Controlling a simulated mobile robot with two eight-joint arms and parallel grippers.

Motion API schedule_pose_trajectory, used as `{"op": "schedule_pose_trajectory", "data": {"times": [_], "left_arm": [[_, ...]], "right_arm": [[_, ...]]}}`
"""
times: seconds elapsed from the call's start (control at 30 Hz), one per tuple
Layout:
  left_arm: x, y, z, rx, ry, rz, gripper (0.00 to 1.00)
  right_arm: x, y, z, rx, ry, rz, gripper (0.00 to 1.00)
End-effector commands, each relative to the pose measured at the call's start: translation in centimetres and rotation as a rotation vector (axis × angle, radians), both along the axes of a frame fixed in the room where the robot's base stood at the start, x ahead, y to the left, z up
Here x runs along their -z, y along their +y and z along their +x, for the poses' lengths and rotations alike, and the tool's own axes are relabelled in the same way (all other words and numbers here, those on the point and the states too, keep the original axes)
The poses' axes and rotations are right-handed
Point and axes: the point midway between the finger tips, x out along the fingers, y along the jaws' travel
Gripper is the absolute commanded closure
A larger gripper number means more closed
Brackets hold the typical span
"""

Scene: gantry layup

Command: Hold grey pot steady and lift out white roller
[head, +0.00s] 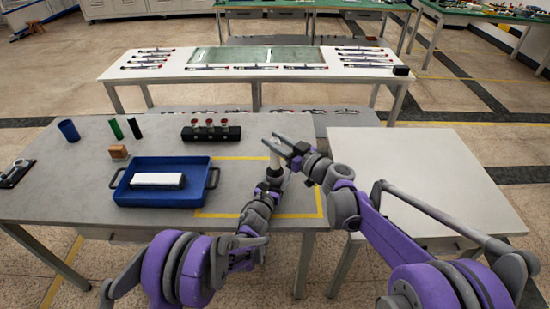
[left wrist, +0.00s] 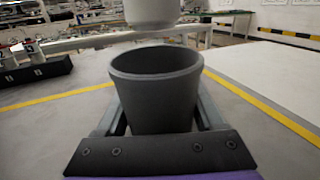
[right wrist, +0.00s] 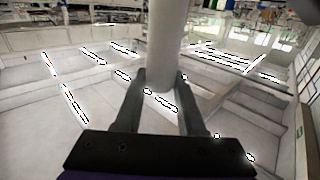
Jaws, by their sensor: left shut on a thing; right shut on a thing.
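The dark grey pot (left wrist: 155,108) stands upright between the fingers of my left gripper (left wrist: 158,98), which is shut on it. The white roller (right wrist: 165,40) is upright in my right gripper (right wrist: 160,80), which is shut on it. In the left wrist view the roller's lower end (left wrist: 152,12) hangs above the pot, with a visible gap over the rim. The part of the pot's inside that shows looks empty. In the head view my left gripper (head: 272,173) is below my right gripper (head: 281,144), and the arms largely hide the pot.
A blue tray (head: 116,190) with a white block (head: 158,180) sits to the left. Behind are a black rack (head: 187,134) with several small items, a blue cup (head: 68,130), green (head: 115,128) and black (head: 134,127) cylinders and a wooden block (head: 118,152). The right table (head: 430,180) is clear.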

Motion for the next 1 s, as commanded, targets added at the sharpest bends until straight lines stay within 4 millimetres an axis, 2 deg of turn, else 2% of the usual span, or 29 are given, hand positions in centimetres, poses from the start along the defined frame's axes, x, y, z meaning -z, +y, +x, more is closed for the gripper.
{"op": "schedule_pose_trajectory", "data": {"times": [0.03, 0.1, 0.3, 0.5, 0.73, 0.77, 0.9, 1.0], "left_arm": [[0.0, 0.0, 0.0, 0.000, 0.000, 0.000, 0.83], [0.0, 0.0, 0.0, 0.000, 0.000, 0.000, 0.83], [0.0, 0.0, 0.0, 0.000, 0.000, 0.000, 0.83], [0.0, 0.0, 0.0, 0.000, 0.000, 0.000, 0.83], [0.0, 0.0, 0.0, 0.000, 0.000, 0.000, 0.83], [0.0, 0.0, 0.0, 0.000, 0.000, 0.000, 0.27], [0.0, 0.0, 0.0, 0.000, 0.000, 0.000, 0.01], [0.0, 0.0, 0.0, 0.000, 0.000, 0.000, 0.00]], "right_arm": [[-1.5, 0.0, 0.0, 0.000, 0.000, 0.000, 1.00], [-3.1, 0.0, 0.0, 0.000, 0.000, 0.000, 1.00], [-6.5, 0.0, 0.0, 0.000, 0.000, 0.000, 1.00], [-7.6, 0.0, 0.0, 0.000, 0.000, 0.000, 1.00], [-7.7, 0.0, 0.0, 0.000, 0.000, 0.000, 1.00], [-7.7, 0.0, 0.0, 0.000, 0.000, 0.000, 1.00], [-7.6, 0.0, 0.0, 0.000, 0.000, 0.000, 1.00], [-7.6, 0.0, 0.0, 0.000, 0.000, 0.000, 1.00]]}}
